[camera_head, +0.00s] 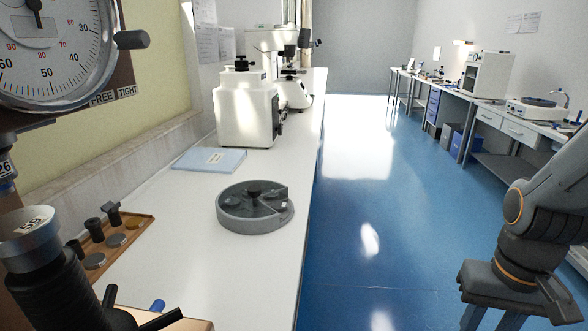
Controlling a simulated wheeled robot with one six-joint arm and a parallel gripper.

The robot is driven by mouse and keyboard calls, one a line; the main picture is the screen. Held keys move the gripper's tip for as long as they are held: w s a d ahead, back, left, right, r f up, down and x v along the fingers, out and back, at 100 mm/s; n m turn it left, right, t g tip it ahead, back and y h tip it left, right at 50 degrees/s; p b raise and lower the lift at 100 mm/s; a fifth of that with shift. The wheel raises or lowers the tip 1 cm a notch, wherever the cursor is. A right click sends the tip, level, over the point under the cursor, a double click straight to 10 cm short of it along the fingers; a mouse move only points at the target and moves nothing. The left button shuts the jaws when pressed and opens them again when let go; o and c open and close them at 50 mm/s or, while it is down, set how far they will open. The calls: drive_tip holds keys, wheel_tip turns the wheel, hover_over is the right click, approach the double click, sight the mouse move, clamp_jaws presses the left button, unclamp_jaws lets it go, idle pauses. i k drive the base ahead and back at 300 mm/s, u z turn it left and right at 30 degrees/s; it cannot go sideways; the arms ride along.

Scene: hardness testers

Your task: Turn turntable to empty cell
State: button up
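The turntable (255,222) is a round dark grey dish on the white bench. It has a central knob (254,188) and a top cover with a wedge-shaped opening at its right side. A small pale patch shows in that opening; I cannot tell whether it is a piece or part of the dish. Other cells are too dim to read. My gripper (497,318) hangs at the bottom right over the blue floor, well right of the turntable and apart from it. Its fingers stand apart with floor visible between them; their tips are cut off by the frame.
A wooden tray (140,228) with dark parts and metal discs lies left of the turntable. A blue folder (208,160) and a white tester (247,110) stand behind. A dial gauge (55,50) fills the upper left. Bench around the turntable's front and right is clear.

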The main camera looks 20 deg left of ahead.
sight(254, 191)
drive_tip(key=u, duration=0.2)
drive_tip(key=i, duration=1.2)
drive_tip(key=u, duration=0.65)
drive_tip(key=i, duration=0.7)
